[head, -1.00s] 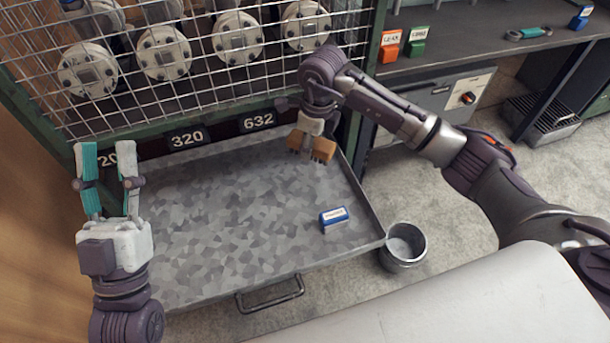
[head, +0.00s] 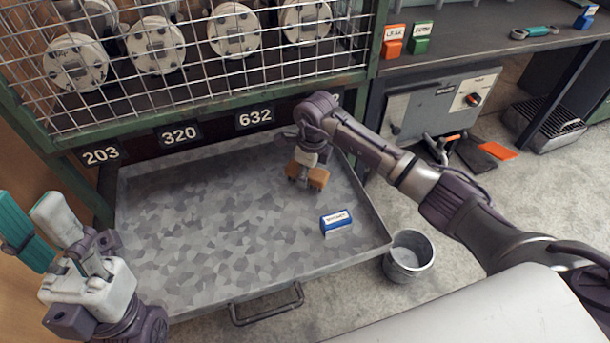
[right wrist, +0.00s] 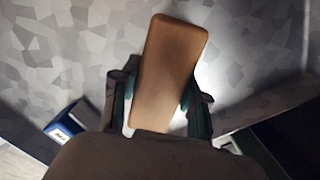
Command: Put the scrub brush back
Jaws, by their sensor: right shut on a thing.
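The scrub brush has a brown wooden block (head: 318,178); its dark bristles barely show now. My right gripper (head: 306,166) is shut on it from above, over the back right part of the metal tray (head: 230,255). In the right wrist view the wooden block (right wrist: 170,65) sits between the teal finger pads. I cannot tell whether the bristles touch the tray. My left gripper (head: 38,228) is open and empty at the far left, its teal and white fingers apart, outside the tray.
A blue labelled block (head: 336,222) lies in the tray's front right part. A grey bucket (head: 409,256) stands on the floor at the tray's right corner. A mesh cage (head: 200,60) with flanged pipes rises behind. An orange block (head: 393,45) and a green block (head: 420,42) stand on the bench.

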